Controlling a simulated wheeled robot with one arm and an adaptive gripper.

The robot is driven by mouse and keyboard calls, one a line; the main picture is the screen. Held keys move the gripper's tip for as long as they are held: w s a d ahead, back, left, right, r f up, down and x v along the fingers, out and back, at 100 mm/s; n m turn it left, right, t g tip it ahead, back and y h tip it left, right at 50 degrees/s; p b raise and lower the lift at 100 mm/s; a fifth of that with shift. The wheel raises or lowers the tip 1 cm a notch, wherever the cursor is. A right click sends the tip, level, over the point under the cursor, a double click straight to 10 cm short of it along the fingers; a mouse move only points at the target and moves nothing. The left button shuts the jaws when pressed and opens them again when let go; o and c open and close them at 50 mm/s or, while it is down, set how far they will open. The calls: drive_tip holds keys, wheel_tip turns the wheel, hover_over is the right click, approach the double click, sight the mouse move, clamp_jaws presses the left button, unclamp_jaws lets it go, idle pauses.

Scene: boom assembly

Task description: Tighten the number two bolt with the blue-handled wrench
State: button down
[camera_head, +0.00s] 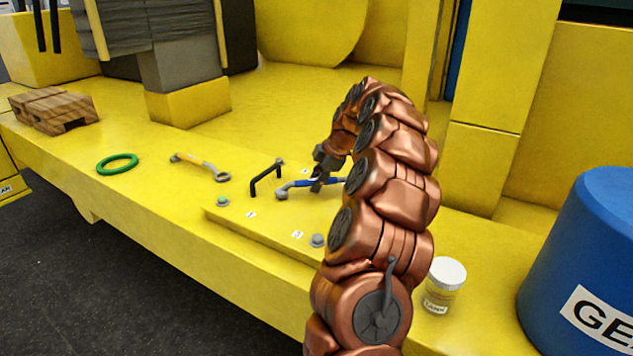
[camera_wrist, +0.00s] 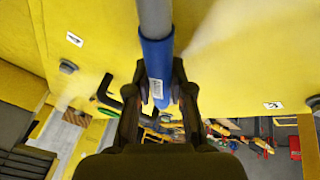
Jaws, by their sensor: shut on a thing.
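The blue-handled wrench (camera_head: 303,183) is in my gripper (camera_head: 324,172) above the raised yellow plate. In the wrist view its blue handle (camera_wrist: 157,70) lies between both fingers of my gripper (camera_wrist: 158,88), which are shut on it. Its grey shaft runs out of the top of that view. The number labels are too small to read surely, so I cannot tell which bolt is number two.
A black bar handle (camera_head: 266,178) rises from the plate beside the wrench. Another wrench (camera_head: 200,167) and a green ring (camera_head: 117,164) lie to the left, with wooden blocks (camera_head: 52,110) beyond. A white-lidded jar (camera_head: 444,284) and a blue barrel (camera_head: 580,265) stand at the right.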

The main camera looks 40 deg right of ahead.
drive_tip(key=shift+w, duration=0.1)
drive_tip(key=shift+w+d+m+b, duration=0.2)
drive_tip(key=shift+w+m+b, duration=0.1)
drive_tip(key=shift+m, duration=0.1)
drive_tip(key=shift+w+d, duration=0.1)
idle(0.5)
drive_tip(key=shift+w+d+m+h+b, duration=0.15)
drive_tip(key=shift+w+m+h+b, duration=0.05)
drive_tip(key=shift+m+h+b, duration=0.1)
drive_tip(key=shift+w+d, duration=0.1)
drive_tip(key=shift+w+d+m, duration=0.2)
drive_tip(key=shift+w+m, duration=0.05)
drive_tip(key=shift+m, duration=0.15)
drive_tip(key=shift+r, duration=0.1)
drive_tip(key=shift+s+a+b, duration=0.1)
drive_tip(key=shift+s+b, duration=0.05)
drive_tip(key=shift+b, duration=0.35)
drive_tip(key=shift+s+a+n+b, duration=0.3)
drive_tip(key=shift+s+n+b, duration=0.1)
drive_tip(key=shift+n, duration=0.1)
